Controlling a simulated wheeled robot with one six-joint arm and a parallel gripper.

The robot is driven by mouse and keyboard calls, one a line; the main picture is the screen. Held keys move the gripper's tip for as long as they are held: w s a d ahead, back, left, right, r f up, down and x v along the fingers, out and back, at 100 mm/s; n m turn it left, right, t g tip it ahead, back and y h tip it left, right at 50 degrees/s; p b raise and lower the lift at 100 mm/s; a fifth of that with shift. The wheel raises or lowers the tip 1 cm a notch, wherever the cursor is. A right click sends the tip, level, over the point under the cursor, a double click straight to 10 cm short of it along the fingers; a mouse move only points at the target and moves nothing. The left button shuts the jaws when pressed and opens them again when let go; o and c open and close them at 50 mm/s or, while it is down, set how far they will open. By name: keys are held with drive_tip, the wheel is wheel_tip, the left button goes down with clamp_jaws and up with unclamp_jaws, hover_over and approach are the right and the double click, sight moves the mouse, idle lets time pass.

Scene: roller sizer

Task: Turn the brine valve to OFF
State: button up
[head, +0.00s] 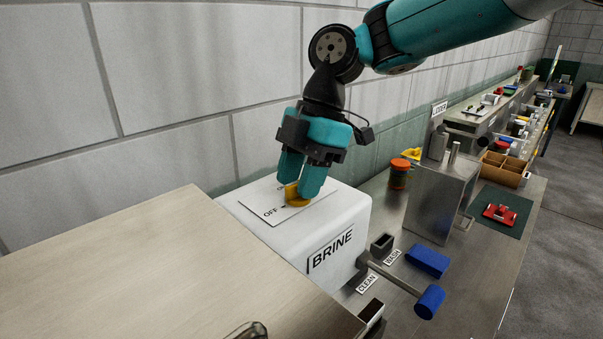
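The brine box (305,242) is a white block with a black "BRINE" label on its front face. On its top lies a pale plate (265,206) with the word "OFF" near its left front part. A yellow valve knob (294,197) stands on the plate, a little right of "OFF". My gripper (300,190) points down from above, with its teal fingers on either side of the knob. The fingers appear closed on the knob and cover much of it. The knob's exact pointing direction is partly hidden.
A wooden board (120,270) fills the left front. Right of the box are a blue-ended lever (428,302), a blue block (428,261), a metal housing (440,195) and an orange-lidded jar (399,174). A block wall stands behind; the floor at right is clear.

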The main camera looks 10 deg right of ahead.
drive_tip(key=p+v, duration=0.9)
drive_tip(key=v, duration=0.8)
drive_tip(key=shift+r+p, duration=0.15)
drive_tip(key=shift+p, duration=0.15)
drive_tip(key=shift+d, duration=0.1)
